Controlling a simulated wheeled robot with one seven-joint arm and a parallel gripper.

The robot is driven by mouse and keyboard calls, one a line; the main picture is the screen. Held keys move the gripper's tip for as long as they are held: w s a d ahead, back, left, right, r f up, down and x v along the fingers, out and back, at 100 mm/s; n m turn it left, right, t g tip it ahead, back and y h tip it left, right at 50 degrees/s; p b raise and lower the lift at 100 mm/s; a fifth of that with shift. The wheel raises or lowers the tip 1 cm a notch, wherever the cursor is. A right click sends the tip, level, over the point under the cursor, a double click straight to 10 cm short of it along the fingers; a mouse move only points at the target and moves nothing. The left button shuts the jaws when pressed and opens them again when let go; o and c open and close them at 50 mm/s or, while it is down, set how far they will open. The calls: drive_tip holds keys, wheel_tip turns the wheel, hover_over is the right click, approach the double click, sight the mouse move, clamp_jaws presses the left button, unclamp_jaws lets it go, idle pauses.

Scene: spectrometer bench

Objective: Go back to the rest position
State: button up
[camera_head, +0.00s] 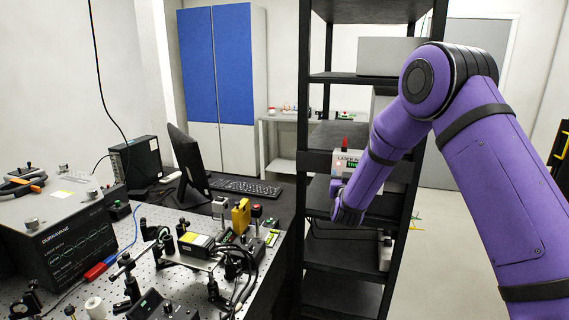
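My purple arm reaches in from the right side of the head view and bends down toward the middle. My gripper (346,212) is at its lower end, in front of the black shelf rack (303,130).
The bench holds a grey Duravane box (75,235), optical mounts and a yellow part (241,216). A monitor (187,165) and keyboard (245,188) stand behind. A laser warning box (347,165) sits on the rack. Open floor (450,250) shows right of the rack, partly behind my arm.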

drive_tip(key=s+d+r+n+g+y, duration=0.1)
drive_tip(key=s+d+r+g+y, duration=0.15)
drive_tip(key=s+r, duration=0.65)
drive_tip(key=s+d+r+n+g+y, duration=0.15)
drive_tip(key=s+r+g, duration=0.25)
drive_tip(key=s+r, duration=0.5)
drive_tip(key=s+d+g, duration=0.2)
drive_tip(key=s+g, duration=0.2)
drive_tip(key=s, duration=1.3)
drive_tip(key=s+d+g, duration=0.3)
drive_tip(key=s, duration=1.4)
drive_tip(key=shift+s+d+f+g+h, duration=0.25)
drive_tip(key=shift+s+f+g+h, duration=0.05)
drive_tip(key=shift+s+g, duration=0.1)
drive_tip(key=shift+c, duration=0.4)
